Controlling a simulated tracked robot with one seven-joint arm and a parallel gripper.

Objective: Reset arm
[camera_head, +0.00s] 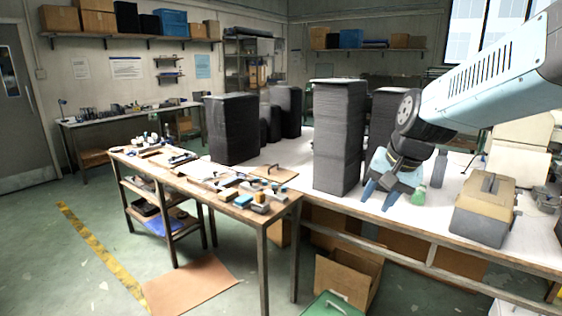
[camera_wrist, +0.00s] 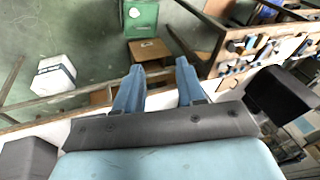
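My gripper (camera_head: 381,194) hangs at the end of my pale blue arm, on the right side of the head view, over the front edge of the long white table (camera_head: 290,185). Its blue fingers point downward and stand apart with nothing between them. In the wrist view my gripper (camera_wrist: 157,80) also shows two blue fingers with a clear gap, and the floor and a brown box show beyond them. No object is held.
Tall dark stacks (camera_head: 338,135) stand on the white table beside my gripper. A tan and grey toolbox (camera_head: 485,208) and a small green-based bottle (camera_head: 419,196) are to its right. A wooden workbench (camera_head: 283,206) with tools is at left. An open cardboard box (camera_head: 345,281) lies below.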

